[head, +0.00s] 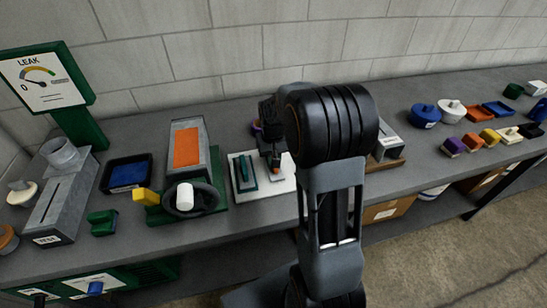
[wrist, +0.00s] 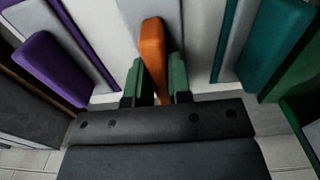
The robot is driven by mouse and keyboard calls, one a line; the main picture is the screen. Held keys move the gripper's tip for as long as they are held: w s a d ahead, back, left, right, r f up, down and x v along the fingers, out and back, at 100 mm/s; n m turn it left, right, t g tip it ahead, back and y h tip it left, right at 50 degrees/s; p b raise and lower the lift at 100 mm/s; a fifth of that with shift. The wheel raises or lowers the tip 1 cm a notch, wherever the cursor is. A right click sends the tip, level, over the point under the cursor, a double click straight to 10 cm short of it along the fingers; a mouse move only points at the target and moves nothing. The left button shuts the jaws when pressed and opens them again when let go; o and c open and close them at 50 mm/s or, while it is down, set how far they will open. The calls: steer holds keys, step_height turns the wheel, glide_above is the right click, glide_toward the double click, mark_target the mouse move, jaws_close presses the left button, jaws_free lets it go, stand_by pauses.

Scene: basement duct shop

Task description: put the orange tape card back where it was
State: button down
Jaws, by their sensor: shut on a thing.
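The orange tape card (wrist: 152,48) stands between the two green-tipped fingers of my gripper (wrist: 154,82) in the wrist view, and the gripper is shut on it. A purple card (wrist: 50,68) is to its left and a teal card (wrist: 273,45) to its right, both beside pale grey strips. In the head view a small orange part of the card (head: 287,163) shows under my arm, over a white board (head: 240,200). The teal card (head: 247,170) sits on this board's left part. My arm hides the board's right side. I cannot tell whether the orange card touches the board.

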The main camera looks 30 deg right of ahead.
steer(key=shift+f, duration=0.2)
steer(key=c, duration=1.5)
jaws_free()
steer(key=o, duration=0.4)
steer(key=shift+o, duration=0.2)
step_height(320, 180, up, 12)
steer(key=s+a+n+t, duration=0.1)
steer(key=s+a, duration=0.3)
steer(key=s, duration=0.4)
steer(key=s+a+f+n+t, duration=0.1)
steer(key=s+a+t, duration=0.1)
steer(key=s+a, duration=0.3)
steer(key=shift+s+a+f+t, duration=0.25)
steer(key=shift+s+t, duration=0.15)
steer(key=shift+s, duration=1.1)
